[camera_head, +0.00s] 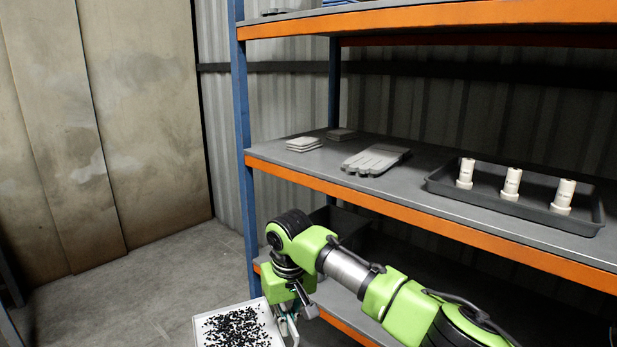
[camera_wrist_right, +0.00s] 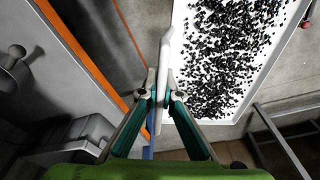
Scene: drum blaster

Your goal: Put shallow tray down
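My right gripper (camera_head: 288,322) is at the tray's right side. My left gripper is not in view.
A rack with orange-edged shelves (camera_head: 415,185) and a blue post (camera_head: 243,130) stands to the right. Its middle shelf holds gloves (camera_head: 375,159), small pale stacked pieces (camera_head: 303,144) and a dark tray (camera_head: 530,213) with three white cylinders. The concrete floor (camera_head: 130,300) at left is clear.

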